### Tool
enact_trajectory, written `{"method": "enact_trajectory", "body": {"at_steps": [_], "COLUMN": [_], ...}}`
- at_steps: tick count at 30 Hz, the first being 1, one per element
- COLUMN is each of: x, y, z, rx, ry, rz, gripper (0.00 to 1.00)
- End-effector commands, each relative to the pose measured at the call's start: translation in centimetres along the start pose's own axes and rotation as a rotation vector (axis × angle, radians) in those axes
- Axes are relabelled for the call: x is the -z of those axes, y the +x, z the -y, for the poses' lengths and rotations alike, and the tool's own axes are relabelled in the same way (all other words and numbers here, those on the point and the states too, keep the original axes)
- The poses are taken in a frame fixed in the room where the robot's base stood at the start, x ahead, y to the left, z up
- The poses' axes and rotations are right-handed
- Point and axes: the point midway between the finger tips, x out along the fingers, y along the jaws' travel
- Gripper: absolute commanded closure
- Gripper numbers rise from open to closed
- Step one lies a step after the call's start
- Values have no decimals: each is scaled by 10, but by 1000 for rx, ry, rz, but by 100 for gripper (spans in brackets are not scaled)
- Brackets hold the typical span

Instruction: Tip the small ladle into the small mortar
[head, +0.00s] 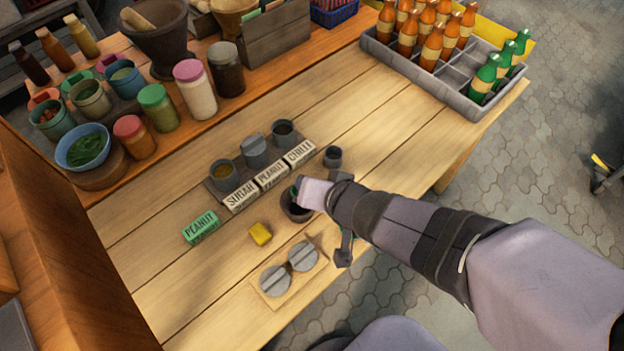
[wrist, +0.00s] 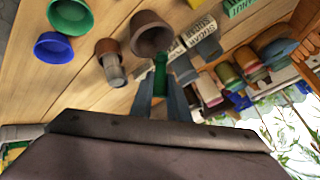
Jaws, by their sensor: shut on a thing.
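The small mortar (head: 297,212) is a dark brown bowl standing on the table in front of the labelled cups; my arm's end partly covers it. What looks like the same bowl shows in the wrist view (wrist: 150,22), just beyond my fingertips. My gripper (wrist: 162,78) is shut on a narrow green piece (wrist: 160,70), seemingly the small ladle's handle. A bit of green also shows in the head view (head: 293,190) at the mortar's rim. The ladle's bowl is hidden, so I cannot tell its tilt or whether it holds anything.
Three grey cups stand behind labels reading sugar (head: 240,196), peanut and chilli. A small dark cup (head: 333,157) is close behind my arm. A yellow block (head: 260,233), a green peanut label (head: 201,228) and a board with grey discs (head: 275,280) lie nearer. A bottle crate (head: 430,82) is at upper right.

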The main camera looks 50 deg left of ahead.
Motion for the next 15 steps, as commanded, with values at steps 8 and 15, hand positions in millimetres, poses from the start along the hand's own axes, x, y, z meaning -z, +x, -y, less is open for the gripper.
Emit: {"method": "enact_trajectory", "body": {"at_steps": [8, 15], "x": [6, 9], "y": [-4, -4], "z": [6, 9], "rx": [-48, -85], "ry": [-11, -18], "rz": [44, 78], "gripper": [100, 100]}}
